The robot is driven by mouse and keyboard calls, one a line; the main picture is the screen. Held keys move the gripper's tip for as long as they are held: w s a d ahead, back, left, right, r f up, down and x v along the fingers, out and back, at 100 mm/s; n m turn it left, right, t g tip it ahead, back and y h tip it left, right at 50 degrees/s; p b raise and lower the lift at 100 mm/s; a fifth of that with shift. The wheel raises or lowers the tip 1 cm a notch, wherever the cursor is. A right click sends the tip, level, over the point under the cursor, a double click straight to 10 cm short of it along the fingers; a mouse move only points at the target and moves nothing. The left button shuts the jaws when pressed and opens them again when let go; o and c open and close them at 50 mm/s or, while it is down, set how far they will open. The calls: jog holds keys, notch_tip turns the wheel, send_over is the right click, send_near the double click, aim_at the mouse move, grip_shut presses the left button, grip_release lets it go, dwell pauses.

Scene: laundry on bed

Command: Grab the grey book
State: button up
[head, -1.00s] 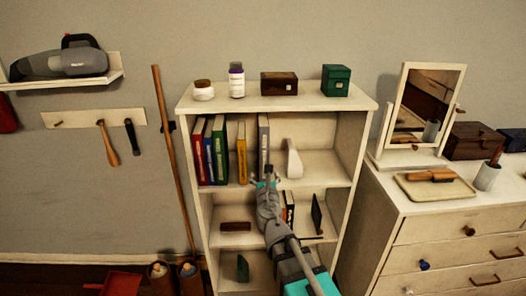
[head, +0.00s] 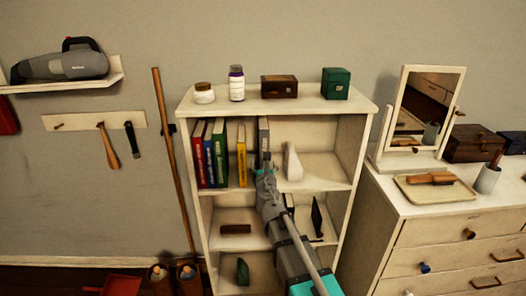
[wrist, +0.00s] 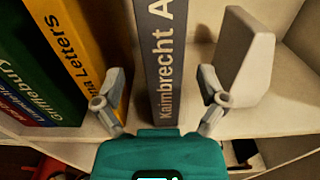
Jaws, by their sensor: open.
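The grey book (head: 263,135) stands upright on the top inner shelf of the white bookcase; my arm hides its lower part in the head view. My gripper (wrist: 165,95) is open, with one finger on each side of the spine and a visible gap on both sides. In the head view my gripper (head: 266,165) is at the book's front.
A yellow book (wrist: 68,45) stands left of the grey book, with green, blue and red books beyond. A pale bookend (wrist: 245,55) stands close to the right finger. The white bookcase (head: 352,140) has free shelf room right of the bookend.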

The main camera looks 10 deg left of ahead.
jog(key=shift+w, duration=0.35)
jog(key=shift+w, duration=0.1)
jog(key=x, duration=0.5)
jog(key=shift+r, duration=0.1)
dwell(0.6)
grip_shut()
